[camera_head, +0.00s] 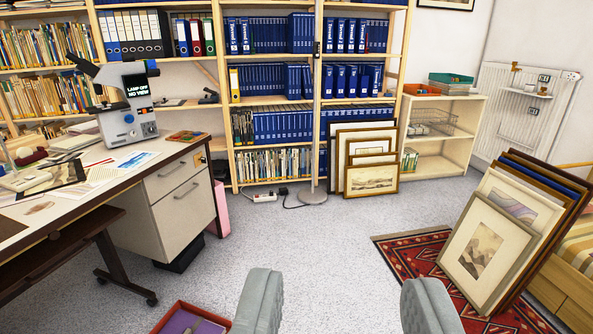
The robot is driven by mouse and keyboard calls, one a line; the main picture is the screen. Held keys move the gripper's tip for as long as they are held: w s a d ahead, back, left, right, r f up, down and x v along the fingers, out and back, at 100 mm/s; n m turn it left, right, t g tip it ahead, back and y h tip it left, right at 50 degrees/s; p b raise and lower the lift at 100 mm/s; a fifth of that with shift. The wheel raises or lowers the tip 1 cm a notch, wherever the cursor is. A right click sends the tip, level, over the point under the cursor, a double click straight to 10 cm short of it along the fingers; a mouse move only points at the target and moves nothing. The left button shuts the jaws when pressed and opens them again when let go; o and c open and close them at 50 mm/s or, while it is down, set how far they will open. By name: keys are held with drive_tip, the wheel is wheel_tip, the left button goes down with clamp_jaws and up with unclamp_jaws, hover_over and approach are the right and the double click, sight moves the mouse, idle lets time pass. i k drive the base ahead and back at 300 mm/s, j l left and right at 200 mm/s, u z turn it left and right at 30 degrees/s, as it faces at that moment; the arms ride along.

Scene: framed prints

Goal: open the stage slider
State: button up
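A grey-white microscope (127,105) stands on the desk (95,175) at the left, with a dark eyepiece arm at its upper left. Its small dark screen (138,90) reads "LAMP OFF NO VIEW". A blue knob shows on its front. I cannot make out the stage slider on it at this size. My gripper (342,278) shows as two grey fingers at the bottom of the view. They are wide apart with only floor between them, so it is open and empty. It is well apart from the microscope, low and to its right in the picture.
Papers and a dark tablet-like item lie on the desk; a drawer cabinet (180,205) is under it. A red tray (190,320) is at the bottom left. Framed prints (487,245) lean over a red rug at right, others (370,180) against bookshelves. The middle floor is clear.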

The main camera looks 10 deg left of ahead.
sight(105, 105)
drive_tip(key=i+u, duration=0.25)
drive_tip(key=i, duration=0.25)
drive_tip(key=i+l+u, duration=0.1)
drive_tip(key=i+u, duration=0.15)
drive_tip(key=i, duration=0.25)
drive_tip(key=i+l+u, duration=0.25)
drive_tip(key=i, duration=0.25)
drive_tip(key=i+u, duration=0.1)
drive_tip(key=u, duration=0.2)
